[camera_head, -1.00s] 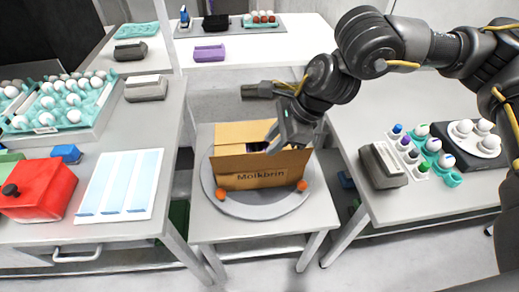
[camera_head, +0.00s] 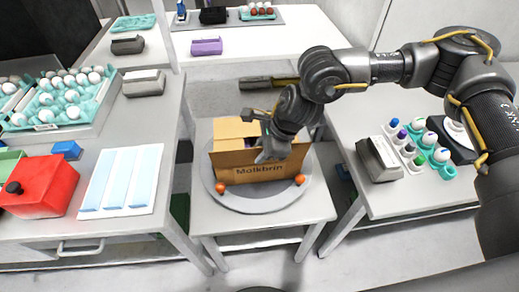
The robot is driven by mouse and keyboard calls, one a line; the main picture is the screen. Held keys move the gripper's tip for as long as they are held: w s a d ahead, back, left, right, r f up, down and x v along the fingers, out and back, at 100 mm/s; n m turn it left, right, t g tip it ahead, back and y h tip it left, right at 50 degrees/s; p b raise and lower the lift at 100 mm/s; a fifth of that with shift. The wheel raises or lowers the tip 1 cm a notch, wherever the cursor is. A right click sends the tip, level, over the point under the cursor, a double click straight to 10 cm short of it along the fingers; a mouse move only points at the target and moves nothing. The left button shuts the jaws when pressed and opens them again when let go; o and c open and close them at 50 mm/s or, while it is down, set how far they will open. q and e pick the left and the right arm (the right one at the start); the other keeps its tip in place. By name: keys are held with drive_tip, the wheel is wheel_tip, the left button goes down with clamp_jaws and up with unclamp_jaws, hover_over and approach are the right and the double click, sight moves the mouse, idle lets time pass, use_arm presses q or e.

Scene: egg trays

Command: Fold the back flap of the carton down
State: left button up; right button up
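The open cardboard carton (camera_head: 245,177), lettered "Molkbrin" on its front, stands on a round grey turntable (camera_head: 262,202) on the middle table. Its back flap (camera_head: 230,127) stands up at the rear, lighter tan than the front. Something purple shows inside, mostly hidden. My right gripper (camera_head: 262,150) reaches in from the right over the carton's opening, its fingers pointing down and left near the back flap. Whether it touches the flap, and how far its fingers are apart, I cannot tell. My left gripper is not in view.
Orange balls (camera_head: 220,188) sit on the turntable at the carton's front corners. A left table holds a red box (camera_head: 38,188), a white tray with blue strips (camera_head: 122,180) and an egg tray (camera_head: 62,97). A right table holds a grey device (camera_head: 380,158) and small bottles.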

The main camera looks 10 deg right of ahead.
drive_tip(key=shift+a+f, duration=0.2)
drive_tip(key=shift+f, duration=0.2)
drive_tip(key=shift+c, duration=0.4)
clamp_jaws()
drive_tip(key=shift+w, duration=0.1)
idle(0.7)
